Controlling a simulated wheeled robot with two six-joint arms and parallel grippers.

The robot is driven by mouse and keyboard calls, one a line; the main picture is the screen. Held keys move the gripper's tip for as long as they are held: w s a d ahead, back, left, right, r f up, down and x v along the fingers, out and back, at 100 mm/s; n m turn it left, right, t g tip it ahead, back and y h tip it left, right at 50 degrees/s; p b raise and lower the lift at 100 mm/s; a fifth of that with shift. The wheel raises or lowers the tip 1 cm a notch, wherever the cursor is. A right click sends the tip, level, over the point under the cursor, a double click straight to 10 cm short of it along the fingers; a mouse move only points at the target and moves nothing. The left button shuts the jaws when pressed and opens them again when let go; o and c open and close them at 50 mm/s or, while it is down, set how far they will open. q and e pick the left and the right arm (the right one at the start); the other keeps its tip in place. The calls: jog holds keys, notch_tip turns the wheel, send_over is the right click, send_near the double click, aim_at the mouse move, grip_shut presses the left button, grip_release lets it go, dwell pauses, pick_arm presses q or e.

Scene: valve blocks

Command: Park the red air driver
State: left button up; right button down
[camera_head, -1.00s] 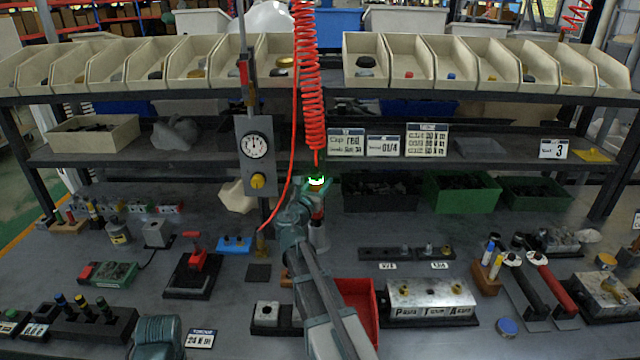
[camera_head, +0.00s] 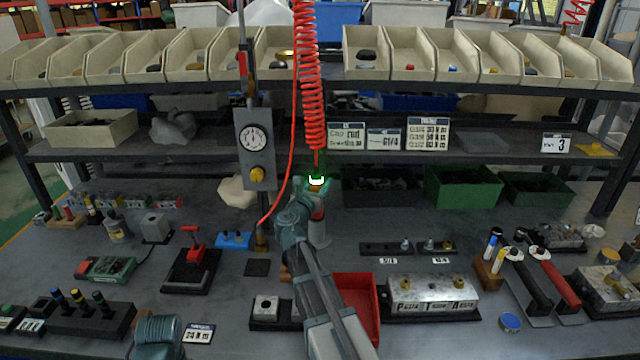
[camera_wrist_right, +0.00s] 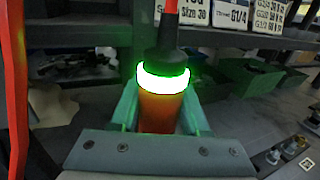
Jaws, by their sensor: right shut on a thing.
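The red air driver (camera_wrist_right: 160,108) stands upright between the fingers of my right gripper (camera_wrist_right: 158,118) in the right wrist view. It has a dark collar, a bright green glowing ring and an orange-red body. In the head view its glowing ring (camera_head: 316,181) shows below the red coiled hose (camera_head: 308,90). My right gripper (camera_head: 316,190) is shut on it. A grey cylindrical holder (camera_head: 319,236) stands on the bench just below the driver, partly behind my arm. I cannot tell whether the driver's lower end is inside it. My left gripper's fingers are out of view.
A gauge panel (camera_head: 256,150) stands left of the hose. A red tray (camera_head: 362,305) and a metal valve block (camera_head: 432,294) lie right of my right arm. A dark bin (camera_head: 380,190) and a green bin (camera_head: 462,188) stand behind.

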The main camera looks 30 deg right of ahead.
dwell(0.3)
jog(key=shift+c, duration=1.5)
grip_release()
jog(key=shift+f, duration=0.1)
jog(key=v, duration=1.4)
jog(key=shift+d, duration=0.15)
